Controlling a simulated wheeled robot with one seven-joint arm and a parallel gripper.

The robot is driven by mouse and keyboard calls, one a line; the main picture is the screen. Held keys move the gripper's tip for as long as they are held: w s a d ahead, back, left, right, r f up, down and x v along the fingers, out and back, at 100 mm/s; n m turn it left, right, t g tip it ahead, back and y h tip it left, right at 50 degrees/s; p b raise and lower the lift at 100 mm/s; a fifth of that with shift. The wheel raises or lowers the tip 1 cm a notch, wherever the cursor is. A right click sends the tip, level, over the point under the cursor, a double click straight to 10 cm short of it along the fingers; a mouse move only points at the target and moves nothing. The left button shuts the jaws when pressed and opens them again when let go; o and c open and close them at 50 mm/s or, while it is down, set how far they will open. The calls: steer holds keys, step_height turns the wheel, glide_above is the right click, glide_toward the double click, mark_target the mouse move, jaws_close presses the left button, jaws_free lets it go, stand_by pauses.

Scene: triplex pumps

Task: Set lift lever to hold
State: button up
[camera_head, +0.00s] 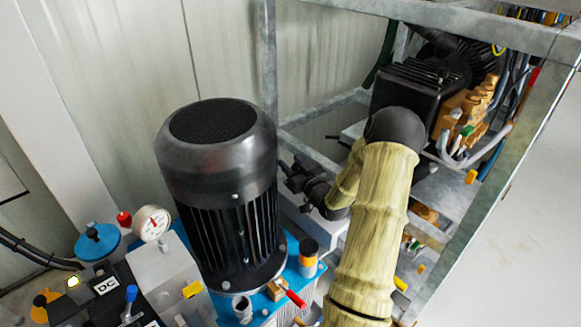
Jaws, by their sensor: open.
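My gripper (290,176) is a small dark shape just right of the big black motor (218,190), at the end of my sleeved arm. It is open, and its fingers are small and partly hard to make out. No lever carries a readable lift or hold label. A short lever with a blue grip (131,294) stands on the dark control block at the lower left, beside a "DC" label (107,285). A lever with a red grip (296,299) lies tilted near the motor's foot. My gripper is apart from both levers.
A pressure gauge (151,223) and a blue cap (97,241) stand left of the motor. A grey metal frame (480,215) surrounds my arm at the right. A black unit with a brass-coloured block (466,108) and hoses sits behind. A pale wall closes the back.

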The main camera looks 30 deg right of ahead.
steer(key=shift+w+d, duration=0.15)
steer(key=shift+w, duration=0.05)
jaws_close()
steer(key=shift+d, duration=0.15)
